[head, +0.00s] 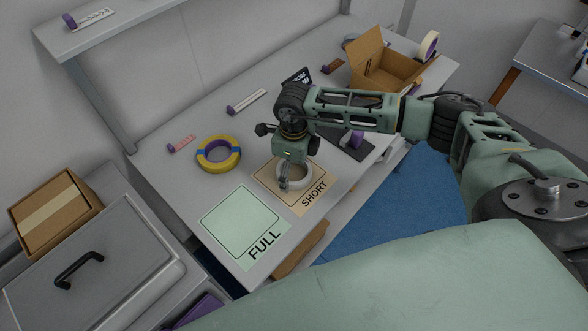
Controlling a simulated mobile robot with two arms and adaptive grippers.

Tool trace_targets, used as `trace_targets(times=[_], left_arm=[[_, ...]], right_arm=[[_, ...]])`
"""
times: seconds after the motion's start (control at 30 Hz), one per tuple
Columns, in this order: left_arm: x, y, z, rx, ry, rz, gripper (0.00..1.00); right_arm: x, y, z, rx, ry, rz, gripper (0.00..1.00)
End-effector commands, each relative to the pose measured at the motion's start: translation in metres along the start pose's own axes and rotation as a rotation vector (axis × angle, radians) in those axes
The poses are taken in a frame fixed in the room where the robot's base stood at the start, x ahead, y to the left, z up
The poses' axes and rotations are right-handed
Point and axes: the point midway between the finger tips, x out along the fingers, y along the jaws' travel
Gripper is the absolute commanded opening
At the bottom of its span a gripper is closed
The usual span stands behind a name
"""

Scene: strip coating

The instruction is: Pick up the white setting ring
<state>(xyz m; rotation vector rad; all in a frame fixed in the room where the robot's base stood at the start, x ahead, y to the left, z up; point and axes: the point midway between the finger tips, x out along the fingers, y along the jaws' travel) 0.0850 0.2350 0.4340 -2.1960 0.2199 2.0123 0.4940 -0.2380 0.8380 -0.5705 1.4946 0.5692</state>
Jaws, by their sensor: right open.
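The white setting ring (303,176) lies on the tan mat marked SHORT (311,196) on the grey workbench. My right gripper (284,184) comes down over the ring from above, with its fingers at the ring's left side. It is open. The gripper and wrist hide part of the ring, and I cannot tell whether a finger is inside it or touching it. My left gripper is not in view.
A green mat marked FULL (273,246) lies left of the tan mat. A yellow and blue ring (233,165) lies behind it. An open cardboard box (395,75) stands at the back right. A closed box (30,226) and a lidded grey container (130,243) stand at the left.

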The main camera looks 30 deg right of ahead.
Motion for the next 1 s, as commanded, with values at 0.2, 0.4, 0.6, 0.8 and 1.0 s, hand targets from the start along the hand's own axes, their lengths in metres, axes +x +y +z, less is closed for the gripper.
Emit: trace_targets(times=[0.2,0.4,0.6,0.8,1.0], left_arm=[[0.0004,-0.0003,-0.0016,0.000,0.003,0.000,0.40],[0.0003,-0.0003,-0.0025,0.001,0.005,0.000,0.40],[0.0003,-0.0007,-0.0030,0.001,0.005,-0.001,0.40],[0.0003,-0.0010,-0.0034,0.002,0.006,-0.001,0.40],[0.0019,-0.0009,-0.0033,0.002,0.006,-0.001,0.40]], right_arm=[[0.0002,0.0002,0.0000,0.000,0.000,0.001,0.90],[0.0000,0.0001,0.0000,0.000,0.000,0.001,0.72],[-0.0001,0.0002,-0.0001,0.001,0.000,0.001,0.55],[-0.0003,0.0001,0.0001,0.001,0.000,0.001,0.47],[-0.0027,-0.0001,0.0003,0.001,-0.001,0.001,0.47]])
